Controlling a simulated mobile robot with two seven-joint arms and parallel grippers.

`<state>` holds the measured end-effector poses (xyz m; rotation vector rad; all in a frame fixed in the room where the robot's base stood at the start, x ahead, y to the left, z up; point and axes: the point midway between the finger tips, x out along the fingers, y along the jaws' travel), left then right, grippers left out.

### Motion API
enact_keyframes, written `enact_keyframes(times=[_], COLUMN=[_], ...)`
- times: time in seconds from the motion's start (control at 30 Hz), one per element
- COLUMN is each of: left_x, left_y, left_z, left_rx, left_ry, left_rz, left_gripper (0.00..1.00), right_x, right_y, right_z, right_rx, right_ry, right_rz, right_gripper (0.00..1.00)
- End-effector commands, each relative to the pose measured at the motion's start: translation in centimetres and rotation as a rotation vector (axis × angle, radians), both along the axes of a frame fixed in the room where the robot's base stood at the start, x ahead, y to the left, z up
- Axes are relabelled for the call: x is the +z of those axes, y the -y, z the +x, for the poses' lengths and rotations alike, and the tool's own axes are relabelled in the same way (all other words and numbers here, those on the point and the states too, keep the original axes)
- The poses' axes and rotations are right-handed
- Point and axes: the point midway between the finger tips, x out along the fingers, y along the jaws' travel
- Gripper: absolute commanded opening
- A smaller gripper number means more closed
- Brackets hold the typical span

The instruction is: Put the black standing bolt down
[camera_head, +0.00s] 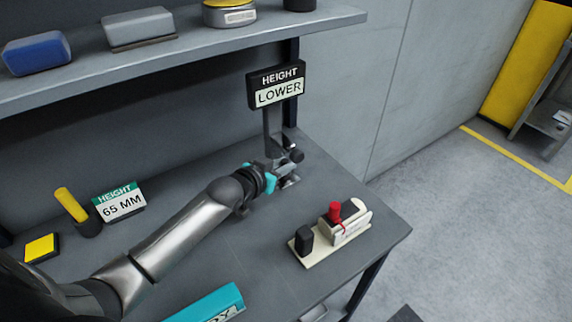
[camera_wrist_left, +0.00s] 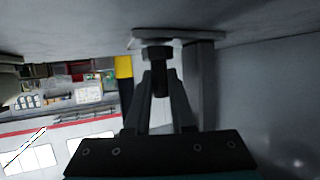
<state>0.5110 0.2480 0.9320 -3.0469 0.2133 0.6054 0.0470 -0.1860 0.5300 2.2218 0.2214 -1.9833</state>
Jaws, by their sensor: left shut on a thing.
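My left gripper (camera_head: 285,168) is shut on the black bolt (camera_head: 296,154), close to the foot of the post with the sign reading HEIGHT LOWER (camera_head: 277,86). In the left wrist view the two fingers (camera_wrist_left: 164,100) close on the bolt's dark shank (camera_wrist_left: 159,82). The bolt's wider part (camera_wrist_left: 157,52) is close to a pale flat plate (camera_wrist_left: 170,38); I cannot tell whether they touch. In the head view the fingers hide part of the bolt. My right gripper is not in view.
A cream base (camera_head: 322,257) with a black block and a red-topped part stands right of the gripper. A HEIGHT 65 MM sign (camera_head: 121,203), a yellow rod (camera_head: 70,204) and a teal box (camera_head: 212,304) are on the table (camera_head: 225,258). A shelf (camera_head: 180,62) runs above.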

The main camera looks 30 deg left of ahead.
Motion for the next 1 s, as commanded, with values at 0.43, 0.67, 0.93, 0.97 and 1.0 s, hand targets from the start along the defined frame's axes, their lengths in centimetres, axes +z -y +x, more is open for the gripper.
enact_keyframes(times=[0.43, 0.67, 0.93, 0.97, 1.0], left_x=[-0.3, 0.0, 1.2, 1.4, 1.6], left_y=[0.0, 0.0, -0.3, -0.4, -0.5], left_z=[0.1, 0.1, -2.4, -2.8, -3.4], left_rx=[0.0, 0.0, 0.0, -0.001, 0.0], left_ry=[0.001, 0.002, 0.0, 0.0, -0.001], left_rz=[0.0, 0.0, 0.001, 0.002, 0.001], left_gripper=[0.34, 0.34, 0.34, 0.34, 0.34], right_x=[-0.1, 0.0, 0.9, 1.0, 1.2], right_y=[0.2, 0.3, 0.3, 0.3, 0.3], right_z=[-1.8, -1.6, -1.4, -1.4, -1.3], right_rx=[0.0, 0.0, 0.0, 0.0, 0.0], right_ry=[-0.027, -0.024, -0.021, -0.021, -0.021], right_rz=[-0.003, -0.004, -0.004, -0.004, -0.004], right_gripper=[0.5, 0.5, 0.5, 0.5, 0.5])
